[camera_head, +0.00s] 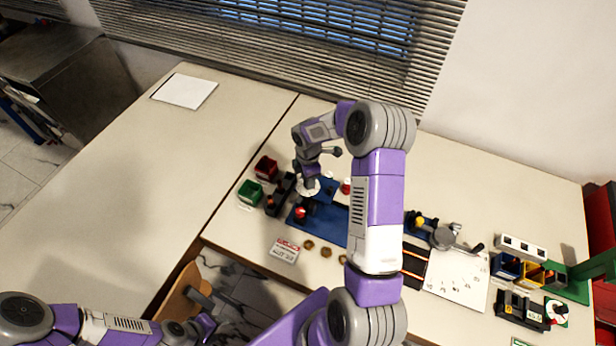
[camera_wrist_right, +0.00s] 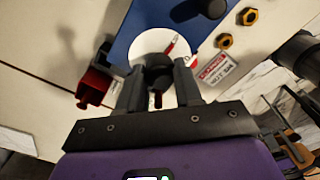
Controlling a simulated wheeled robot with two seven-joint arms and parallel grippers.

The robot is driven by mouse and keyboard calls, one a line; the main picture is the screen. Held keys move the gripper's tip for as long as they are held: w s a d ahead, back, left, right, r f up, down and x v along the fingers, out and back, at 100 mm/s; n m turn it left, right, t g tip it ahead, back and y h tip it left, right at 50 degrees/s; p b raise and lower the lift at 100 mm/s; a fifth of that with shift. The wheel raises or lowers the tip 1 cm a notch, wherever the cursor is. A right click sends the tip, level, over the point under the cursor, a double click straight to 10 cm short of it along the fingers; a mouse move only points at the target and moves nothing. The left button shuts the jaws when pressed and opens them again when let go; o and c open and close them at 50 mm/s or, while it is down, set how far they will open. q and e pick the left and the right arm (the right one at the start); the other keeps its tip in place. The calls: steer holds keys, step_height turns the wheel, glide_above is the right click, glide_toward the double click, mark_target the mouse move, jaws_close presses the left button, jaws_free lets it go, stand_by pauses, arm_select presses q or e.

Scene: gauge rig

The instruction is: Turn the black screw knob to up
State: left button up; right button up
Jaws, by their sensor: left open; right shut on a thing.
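The black screw knob (camera_wrist_right: 158,74) sits on a round white dial (camera_wrist_right: 146,45) with red marks, in the right wrist view. My right gripper (camera_wrist_right: 159,80) is shut on the knob, one finger on each side. A dark red piece shows just below the knob between the fingers. In the head view the white dial (camera_head: 311,189) lies at the end of the blue board, with my right gripper (camera_head: 308,181) over it; the knob is hardly visible there. My left gripper (camera_head: 203,326) is open and empty at the lower left, away from the board.
The blue board (camera_head: 328,225) carries other fittings. A red bin (camera_head: 266,167) and a green bin (camera_head: 250,192) stand left of it. A warning label (camera_head: 285,251) and brass nuts (camera_head: 309,244) lie in front. The left table (camera_head: 130,170) is mostly clear.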

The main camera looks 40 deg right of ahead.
steer(key=shift+w+r, duration=0.1)
stand_by(0.4)
steer(key=o, duration=1)
steer(key=shift+o, duration=0.2)
step_height(320, 180, up, 8)
steer(key=shift+f, duration=0.25)
